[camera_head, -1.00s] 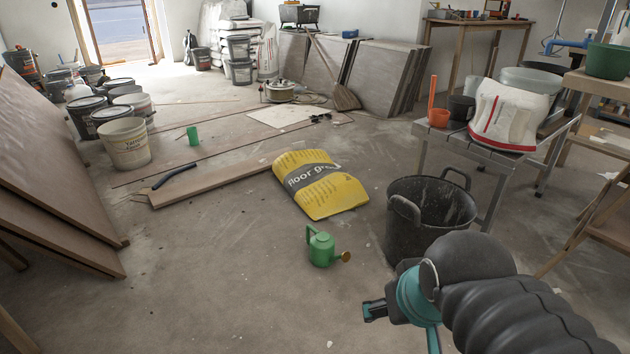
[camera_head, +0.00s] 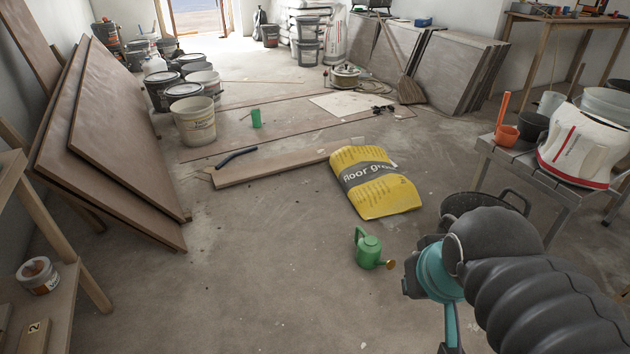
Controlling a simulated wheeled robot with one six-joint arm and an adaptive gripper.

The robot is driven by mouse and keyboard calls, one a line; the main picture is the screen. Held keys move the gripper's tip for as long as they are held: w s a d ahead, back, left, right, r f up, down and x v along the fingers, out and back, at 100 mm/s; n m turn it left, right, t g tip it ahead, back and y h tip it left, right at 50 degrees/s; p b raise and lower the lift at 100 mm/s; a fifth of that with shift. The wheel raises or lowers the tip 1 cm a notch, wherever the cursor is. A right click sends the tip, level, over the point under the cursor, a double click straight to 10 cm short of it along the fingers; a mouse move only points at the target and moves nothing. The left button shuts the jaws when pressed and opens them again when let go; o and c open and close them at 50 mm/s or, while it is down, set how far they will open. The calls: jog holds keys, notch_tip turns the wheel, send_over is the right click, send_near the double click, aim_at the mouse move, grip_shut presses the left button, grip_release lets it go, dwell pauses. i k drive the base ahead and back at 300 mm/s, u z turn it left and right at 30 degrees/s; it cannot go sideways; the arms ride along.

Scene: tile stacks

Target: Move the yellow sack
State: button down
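The yellow sack (camera_head: 375,182), with a grey band reading "floor gr...", lies flat on the concrete floor right of the middle. Its upper left corner is at the end of a long wooden board (camera_head: 275,167); I cannot tell if it rests on it. My gripper (camera_head: 428,284) shows at the lower right, nearer to me than the sack and apart from it. It is partly hidden behind my own arm, and its fingers do not show clearly. Nothing is seen in it.
A green watering can (camera_head: 368,248) stands on the floor just in front of the sack. A black tub (camera_head: 480,203) is right of the sack, partly behind my arm. Leaning panels (camera_head: 120,140) and a shelf line the left. The floor at centre left is clear.

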aim_at(377, 190)
jog(key=u, duration=0.75)
jog(key=i, duration=1.55)
jog(key=z, duration=0.25)
jog(key=i, duration=1.45)
jog(key=z, duration=0.95)
